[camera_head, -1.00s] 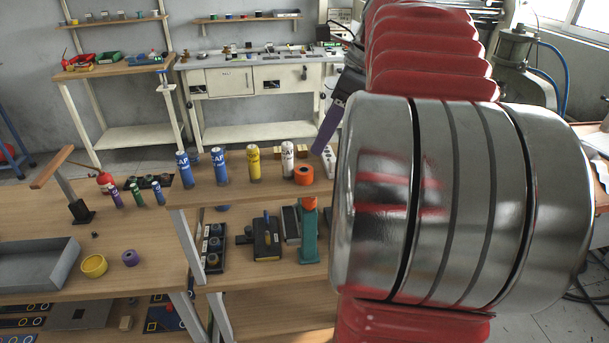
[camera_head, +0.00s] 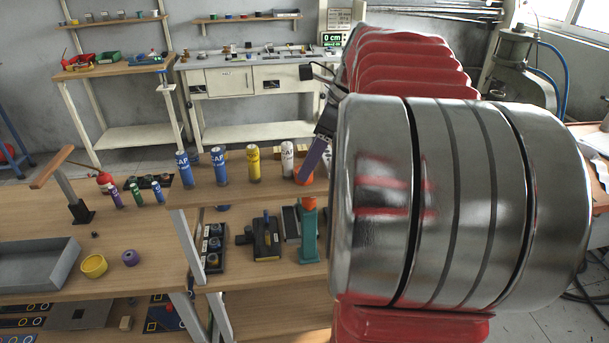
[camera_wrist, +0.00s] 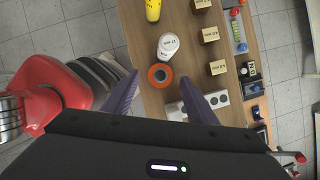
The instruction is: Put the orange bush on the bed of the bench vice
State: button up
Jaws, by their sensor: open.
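The orange bush (camera_head: 300,179) stands at the right end of the raised wooden shelf, beside a white can, partly covered by my purple finger in the head view. In the wrist view, the bush (camera_wrist: 152,76) is a ring with a dark hole, lying between the tips of my two purple fingers. My gripper (camera_wrist: 159,78) is open and empty, with a gap visible on both sides of the bush. In the head view, a dark vice-like tool (camera_head: 265,243) stands on the lower shelf; I cannot tell for sure that it is the bench vice.
White (camera_head: 287,158), yellow (camera_head: 254,165) and blue cans (camera_head: 219,167) stand in a row left of the bush. A teal stand (camera_head: 309,243) is on the lower shelf.

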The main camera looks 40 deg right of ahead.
jog(key=shift+x, duration=1.25)
jog(key=shift+c, duration=0.7)
grip_shut()
jog(key=shift+r, duration=0.15)
notch_tip(320, 180, up, 18)
dwell(0.3)
